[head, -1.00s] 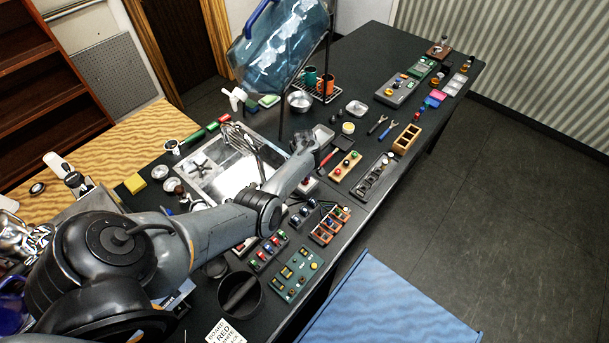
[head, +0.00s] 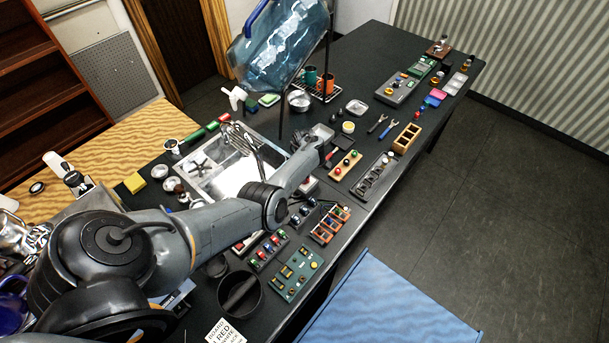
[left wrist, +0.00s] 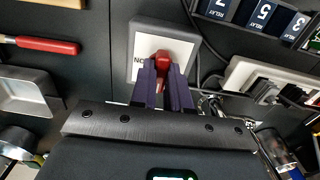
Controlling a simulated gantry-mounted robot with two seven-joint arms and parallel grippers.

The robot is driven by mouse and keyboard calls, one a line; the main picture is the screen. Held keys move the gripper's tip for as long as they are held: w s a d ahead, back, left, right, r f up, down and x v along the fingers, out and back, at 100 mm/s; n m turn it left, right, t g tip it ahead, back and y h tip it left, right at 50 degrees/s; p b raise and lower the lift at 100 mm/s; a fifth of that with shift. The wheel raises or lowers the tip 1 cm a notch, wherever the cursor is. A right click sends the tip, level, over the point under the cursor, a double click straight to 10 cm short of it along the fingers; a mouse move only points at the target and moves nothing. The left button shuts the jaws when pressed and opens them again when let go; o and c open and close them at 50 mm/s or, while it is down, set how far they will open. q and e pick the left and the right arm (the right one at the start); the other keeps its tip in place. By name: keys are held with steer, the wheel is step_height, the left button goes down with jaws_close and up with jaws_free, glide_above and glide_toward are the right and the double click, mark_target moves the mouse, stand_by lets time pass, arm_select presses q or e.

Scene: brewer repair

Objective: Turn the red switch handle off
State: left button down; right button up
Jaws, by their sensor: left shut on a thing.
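The red switch handle (left wrist: 168,62) stands on a pale switch plate (left wrist: 146,40) with dark lettering, partly covered by my fingers. My left gripper (left wrist: 163,70) is shut on the red handle, its two purple fingers pinching it from both sides. In the head view the pale and red switch (head: 308,185) shows only in part beside my left forearm, and the fingertips are hidden there. My right gripper is in neither view.
A red-handled tool (left wrist: 40,44) and a metal tray (left wrist: 22,92) lie left of the switch in the wrist view. Numbered relay blocks (left wrist: 262,14) and a pale socket strip (left wrist: 252,76) lie right. A sink (head: 205,165) lies beside my arm.

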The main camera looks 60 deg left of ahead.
arm_select(q)
steer(key=c, duration=1.1)
jaws_free()
steer(key=shift+r, duration=0.1)
step_height(320, 180, up, 11)
steer(key=p, duration=0.3)
steer(key=shift+f, duration=0.2)
